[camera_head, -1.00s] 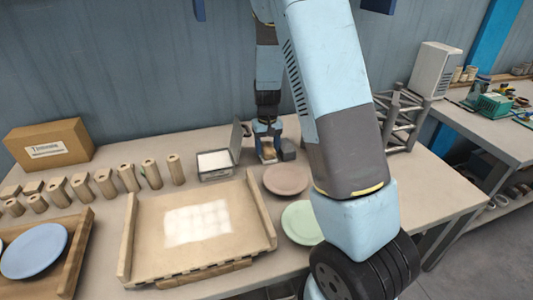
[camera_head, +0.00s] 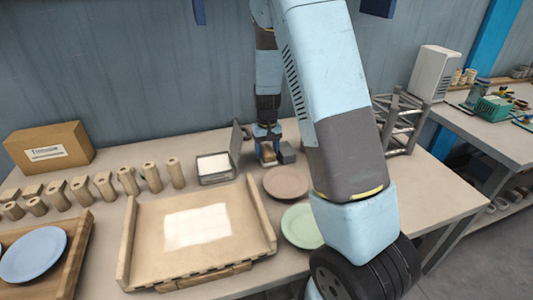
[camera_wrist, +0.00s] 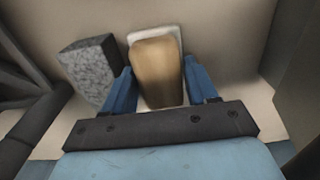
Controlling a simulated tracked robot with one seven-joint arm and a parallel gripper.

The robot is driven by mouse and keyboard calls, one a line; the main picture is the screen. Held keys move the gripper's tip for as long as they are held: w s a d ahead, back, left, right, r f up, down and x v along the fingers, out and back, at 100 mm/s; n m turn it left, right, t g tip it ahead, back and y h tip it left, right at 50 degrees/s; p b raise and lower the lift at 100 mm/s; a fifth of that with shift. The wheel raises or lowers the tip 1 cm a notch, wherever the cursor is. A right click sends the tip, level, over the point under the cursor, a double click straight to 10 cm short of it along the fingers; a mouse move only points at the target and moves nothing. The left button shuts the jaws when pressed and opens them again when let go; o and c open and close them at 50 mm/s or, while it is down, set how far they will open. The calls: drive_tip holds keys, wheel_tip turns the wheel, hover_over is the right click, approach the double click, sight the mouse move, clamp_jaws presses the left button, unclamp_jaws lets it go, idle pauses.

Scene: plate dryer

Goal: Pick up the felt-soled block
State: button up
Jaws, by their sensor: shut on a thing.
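A tan, rounded block (camera_wrist: 157,75) with a pale sole stands between the fingers of my gripper (camera_wrist: 158,66) in the wrist view. The pale sole shows as a rim around the block. The fingers are shut on the block's two sides. In the head view my gripper (camera_head: 268,154) is at the back of the table, and only a small part of the block shows there. I cannot tell whether the sole touches the table.
A grey speckled block (camera_wrist: 90,68) stands close beside the left finger. A box with a pale top (camera_head: 214,168) is left of my gripper. A pinkish plate (camera_head: 286,182) and a green plate (camera_head: 301,226) lie nearer. A metal rack (camera_head: 400,122) stands at right.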

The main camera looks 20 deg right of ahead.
sight(267, 149)
drive_tip(key=shift+r, duration=0.4)
wheel_tip(267, 149, up, 3)
drive_tip(key=shift+s+f, duration=0.1)
drive_tip(key=shift+f, duration=0.1)
drive_tip(key=s+r, duration=0.9)
drive_tip(key=s, duration=0.4)
drive_tip(key=shift+s+r, duration=0.2)
drive_tip(key=shift+s, duration=0.2)
drive_tip(key=o, duration=0.6)
drive_tip(key=c, duration=0.4)
